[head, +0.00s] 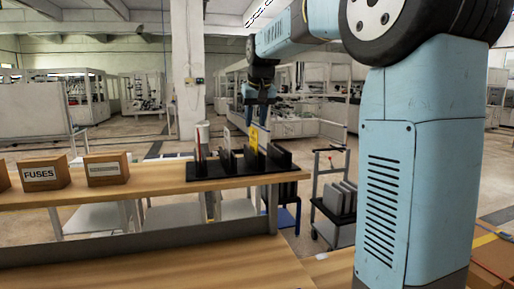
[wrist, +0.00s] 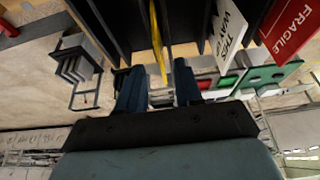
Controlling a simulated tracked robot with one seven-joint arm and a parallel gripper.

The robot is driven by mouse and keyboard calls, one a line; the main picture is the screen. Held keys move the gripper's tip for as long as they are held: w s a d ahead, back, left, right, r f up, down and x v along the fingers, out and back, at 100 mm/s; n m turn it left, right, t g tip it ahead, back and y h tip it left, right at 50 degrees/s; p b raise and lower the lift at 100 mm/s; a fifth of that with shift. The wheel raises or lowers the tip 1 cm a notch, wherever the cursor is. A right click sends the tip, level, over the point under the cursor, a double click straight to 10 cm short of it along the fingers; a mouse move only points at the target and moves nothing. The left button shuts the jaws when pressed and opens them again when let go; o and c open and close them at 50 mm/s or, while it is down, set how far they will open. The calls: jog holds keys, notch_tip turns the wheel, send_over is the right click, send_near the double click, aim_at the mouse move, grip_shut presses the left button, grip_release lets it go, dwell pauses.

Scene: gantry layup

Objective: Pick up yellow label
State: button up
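The yellow label (head: 253,138) stands upright in a slot of the black rack (head: 240,172) on the wooden bench. In the wrist view the yellow label (wrist: 158,45) shows as a thin edge-on strip between dark dividers. My gripper (head: 258,121) is above the rack, pointing down over the yellow label. In the wrist view my gripper (wrist: 158,75) is open, with one blue finger on each side of the label's near end. I see a gap on both sides and no clear contact. The label's lower part is hidden in the slot.
A white "THIS WAY UP" label (wrist: 228,35) and a red FRAGILE label (wrist: 293,27) stand in neighbouring slots. A FUSES box (head: 40,173) and another brown box (head: 106,169) sit on the bench left. A cart (head: 335,200) stands beyond the rack's right.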

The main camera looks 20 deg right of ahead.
aim_at(254, 132)
jog(key=shift+x, duration=2.75)
jog(key=shift+c, duration=0.3)
grip_shut()
